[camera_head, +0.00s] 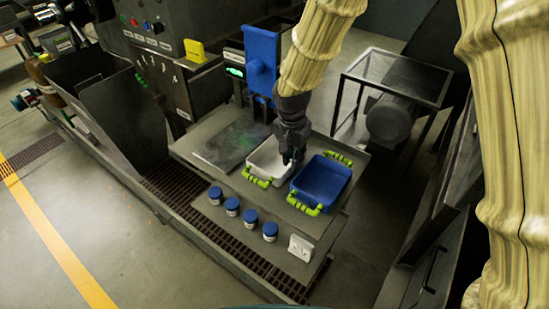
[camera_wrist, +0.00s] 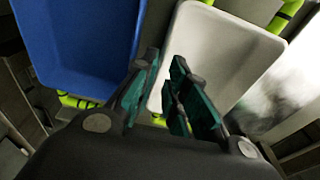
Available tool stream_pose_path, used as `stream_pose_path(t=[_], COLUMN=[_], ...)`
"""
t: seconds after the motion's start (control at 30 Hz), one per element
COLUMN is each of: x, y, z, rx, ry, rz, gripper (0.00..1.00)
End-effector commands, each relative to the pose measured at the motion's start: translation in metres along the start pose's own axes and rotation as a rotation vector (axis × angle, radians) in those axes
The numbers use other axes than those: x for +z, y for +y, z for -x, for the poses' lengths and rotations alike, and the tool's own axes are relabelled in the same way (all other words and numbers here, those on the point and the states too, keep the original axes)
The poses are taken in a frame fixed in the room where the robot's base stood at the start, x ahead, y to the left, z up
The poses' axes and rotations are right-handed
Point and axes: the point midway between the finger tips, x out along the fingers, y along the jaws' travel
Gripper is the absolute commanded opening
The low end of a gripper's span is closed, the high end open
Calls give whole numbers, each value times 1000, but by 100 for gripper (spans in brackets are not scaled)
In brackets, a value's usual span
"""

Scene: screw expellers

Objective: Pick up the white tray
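The white tray (camera_head: 262,160) sits on the grey table, with a green handle (camera_head: 257,180) at its near end. In the wrist view the white tray (camera_wrist: 228,48) fills the right of centre. My gripper (camera_head: 290,157) is at the tray's right side, pointing down, beside the blue tray. In the wrist view my gripper (camera_wrist: 165,65) has its fingers apart, with the tray's side wall appearing between them. One finger overlaps the tray's inside and the other the gap towards the blue tray. Whether either finger touches the wall is unclear.
The blue tray (camera_head: 322,180) with green handles stands close on the right. Several blue-lidded jars (camera_head: 250,218) line the near edge beside a small white box (camera_head: 300,247). A dark flat plate (camera_head: 231,144) lies left. A blue machine part (camera_head: 262,60) rises behind.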

Motion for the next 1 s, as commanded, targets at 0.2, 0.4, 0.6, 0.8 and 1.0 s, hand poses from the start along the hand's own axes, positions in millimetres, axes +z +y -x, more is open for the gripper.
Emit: stream_pose_path(t=[0.2, 0.4, 0.6, 0.8, 1.0], x=[0, 0, 0, 0, 0], y=[1, 1, 0, 0, 0], z=[-20, -32, -35, -34, -34], rx=[3, 0, 0, 0, -1], ry=[-1, 0, 1, 1, 1], rz=[1, 0, 0, 1, 1], gripper=[14, 14, 14, 0, 0])
